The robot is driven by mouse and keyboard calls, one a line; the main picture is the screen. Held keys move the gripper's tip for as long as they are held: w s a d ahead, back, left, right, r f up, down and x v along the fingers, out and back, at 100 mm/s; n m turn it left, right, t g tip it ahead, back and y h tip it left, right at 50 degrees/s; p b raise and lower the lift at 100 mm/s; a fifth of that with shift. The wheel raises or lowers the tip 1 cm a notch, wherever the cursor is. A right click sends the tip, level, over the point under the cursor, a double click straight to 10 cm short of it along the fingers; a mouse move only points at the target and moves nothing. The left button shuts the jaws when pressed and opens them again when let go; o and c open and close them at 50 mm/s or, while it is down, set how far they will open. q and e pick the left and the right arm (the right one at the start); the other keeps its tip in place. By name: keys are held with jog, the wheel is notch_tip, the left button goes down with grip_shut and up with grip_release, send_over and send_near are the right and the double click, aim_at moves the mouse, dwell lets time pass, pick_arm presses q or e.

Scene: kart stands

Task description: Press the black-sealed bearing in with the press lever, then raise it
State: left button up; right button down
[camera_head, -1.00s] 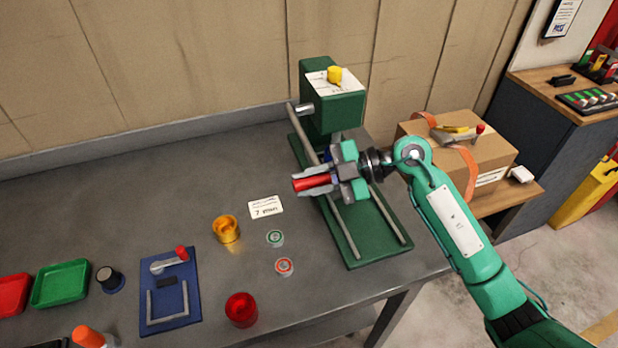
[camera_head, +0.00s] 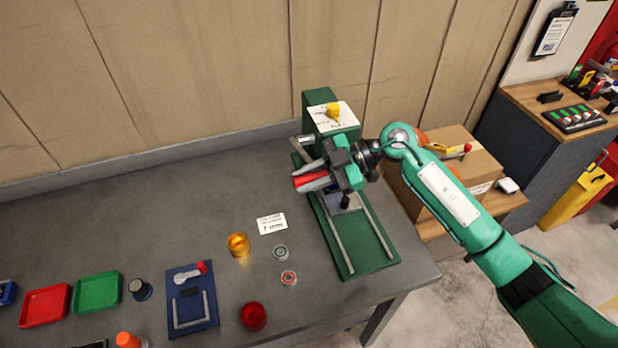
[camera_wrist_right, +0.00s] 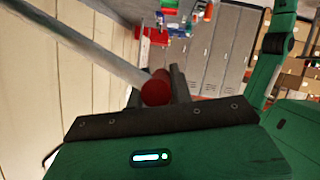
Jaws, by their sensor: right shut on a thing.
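The green press (camera_head: 320,103) stands at the bench's right end, with rails and a green base plate (camera_head: 357,258). My right gripper (camera_head: 318,180) is shut on the red grip (camera_head: 306,181) of the press lever, in front of the press head. The red grip also shows between the fingers in the right wrist view (camera_wrist_right: 155,88), with the grey lever rod (camera_wrist_right: 85,48) running to upper left. My gripper hides the space under the press head, and I cannot make out the black-sealed bearing there. My left gripper is not in view.
Two small bearings, one greenish (camera_head: 280,252) and one red-ringed (camera_head: 288,278), lie left of the press. A yellow cup (camera_head: 238,245), a red cup (camera_head: 252,316), a blue fixture (camera_head: 192,299) and trays (camera_head: 97,291) are farther left. A cardboard box (camera_head: 472,170) stands behind my right arm.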

jog(key=shift+w+r+p, duration=0.25)
jog(key=shift+r+p, duration=0.1)
jog(key=shift+r, duration=0.3)
jog(key=shift+w+r, duration=0.1)
jog(key=c, duration=1.3)
grip_release()
jog(key=shift+a, duration=0.1)
jog(key=shift+o, duration=0.2)
jog(key=shift+d, duration=0.4)
jog(key=b+v, duration=0.5)
jog(key=v, duration=0.8)
jog(key=shift+b, duration=0.3)
